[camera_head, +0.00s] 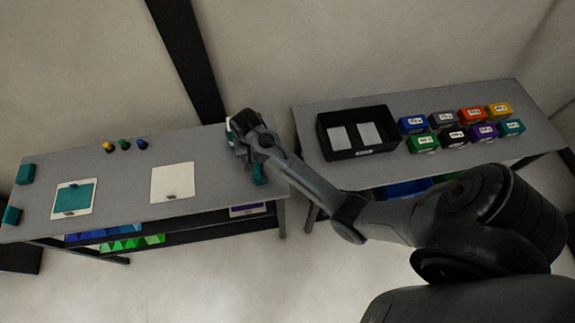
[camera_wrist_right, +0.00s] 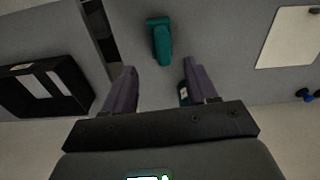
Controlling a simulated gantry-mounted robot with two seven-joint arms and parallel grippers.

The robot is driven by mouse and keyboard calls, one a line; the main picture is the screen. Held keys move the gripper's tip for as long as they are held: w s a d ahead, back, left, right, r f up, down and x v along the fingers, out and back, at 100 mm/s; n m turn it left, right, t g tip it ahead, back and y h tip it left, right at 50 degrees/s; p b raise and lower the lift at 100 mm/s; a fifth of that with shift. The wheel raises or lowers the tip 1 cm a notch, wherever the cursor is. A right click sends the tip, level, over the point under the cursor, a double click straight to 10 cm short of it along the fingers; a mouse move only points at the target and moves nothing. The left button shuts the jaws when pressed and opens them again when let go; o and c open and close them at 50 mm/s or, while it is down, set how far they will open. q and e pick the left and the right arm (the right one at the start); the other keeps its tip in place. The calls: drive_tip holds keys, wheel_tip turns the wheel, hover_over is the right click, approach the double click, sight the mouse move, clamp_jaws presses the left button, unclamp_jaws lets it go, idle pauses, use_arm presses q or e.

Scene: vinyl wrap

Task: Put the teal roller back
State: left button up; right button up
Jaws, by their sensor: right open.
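The teal roller (camera_head: 259,174) lies near the right front end of the left table. In the right wrist view the teal roller (camera_wrist_right: 161,42) lies on the grey top beyond my fingertips. My right gripper (camera_head: 243,150) is over this end of the table; its jaws (camera_wrist_right: 159,68) are open, with nothing between the tips. A second teal and white thing (camera_head: 229,125) is partly hidden behind my gripper; a dark teal piece (camera_wrist_right: 183,95) shows beside one finger in the wrist view. My left gripper is in neither view.
A white panel (camera_head: 173,182) and a teal-covered panel (camera_head: 74,198) lie on the left table. Small yellow, green and blue knobs (camera_head: 124,144) stand behind them. Teal blocks (camera_head: 26,173) are at the far left. The right table holds a black tray (camera_head: 325,142) and several labelled coloured boxes (camera_head: 453,138).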

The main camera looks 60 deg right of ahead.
drive_tip(key=s+a+r+n+t, duration=0.1)
drive_tip(key=s+a+r+n, duration=0.1)
drive_tip(key=s, duration=0.5)
drive_tip(key=s+a+r+n+t, duration=0.1)
drive_tip(key=s+a+n, duration=0.3)
drive_tip(key=s, duration=0.4)
drive_tip(key=s+a+r+n+t, duration=0.1)
drive_tip(key=s+a+n, duration=0.3)
drive_tip(key=s, duration=0.4)
drive_tip(key=shift+a+r+y, duration=0.2)
drive_tip(key=shift+r+y, duration=0.1)
drive_tip(key=shift+r, duration=0.5)
wheel_tip(320, 180, up, 4)
drive_tip(key=p, duration=0.4)
drive_tip(key=shift+f, duration=0.1)
